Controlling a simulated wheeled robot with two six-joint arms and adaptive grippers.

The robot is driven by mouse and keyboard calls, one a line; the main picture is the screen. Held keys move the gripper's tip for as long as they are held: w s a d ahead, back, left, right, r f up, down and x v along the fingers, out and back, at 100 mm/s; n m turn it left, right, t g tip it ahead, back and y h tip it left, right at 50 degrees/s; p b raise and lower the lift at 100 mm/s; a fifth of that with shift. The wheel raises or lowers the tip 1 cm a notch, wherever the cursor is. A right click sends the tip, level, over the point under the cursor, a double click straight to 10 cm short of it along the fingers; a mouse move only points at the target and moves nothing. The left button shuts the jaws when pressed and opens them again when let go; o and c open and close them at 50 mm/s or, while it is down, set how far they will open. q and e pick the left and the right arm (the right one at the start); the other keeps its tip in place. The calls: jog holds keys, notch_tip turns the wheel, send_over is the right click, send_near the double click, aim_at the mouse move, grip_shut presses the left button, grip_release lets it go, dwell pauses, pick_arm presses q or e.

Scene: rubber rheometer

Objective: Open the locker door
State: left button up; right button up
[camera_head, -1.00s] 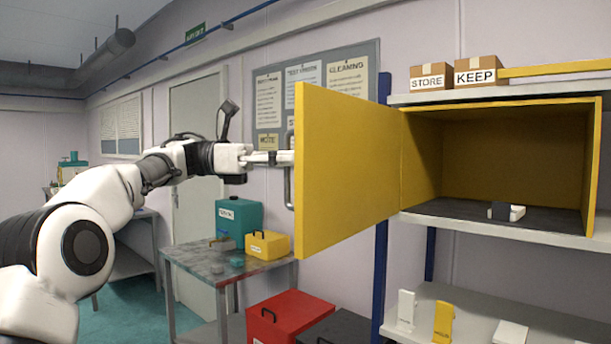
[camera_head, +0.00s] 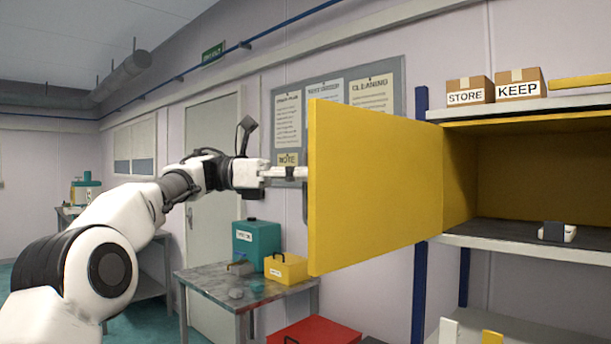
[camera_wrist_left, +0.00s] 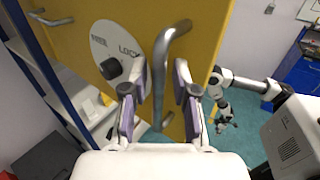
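The yellow locker door (camera_head: 375,185) stands swung wide open, its inner face towards the head camera. The open yellow locker (camera_head: 540,170) is at the right. The door's outer face shows in the left wrist view (camera_wrist_left: 95,25), with a grey metal handle (camera_wrist_left: 160,85) and a round "LOCK" plate with a black knob (camera_wrist_left: 118,68). My left gripper (camera_head: 302,174) is behind the door's free edge. In the wrist view its fingers (camera_wrist_left: 162,100) stand apart on both sides of the handle, with gaps visible. A white arm, probably my right, shows small in the wrist view; its gripper (camera_wrist_left: 222,120) is too small to read.
A small black and white object (camera_head: 556,232) lies on the locker floor. STORE and KEEP boxes (camera_head: 517,84) stand above. A grey table (camera_head: 235,290) below the door holds a teal container (camera_head: 256,240) and a yellow box (camera_head: 285,267). A red box (camera_head: 315,332) is lower down.

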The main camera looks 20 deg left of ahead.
pick_arm(q)
jog(key=s+a, duration=0.1)
jog(key=a, duration=0.6)
jog(key=shift+s, duration=0.25)
jog(key=shift+a, duration=0.1)
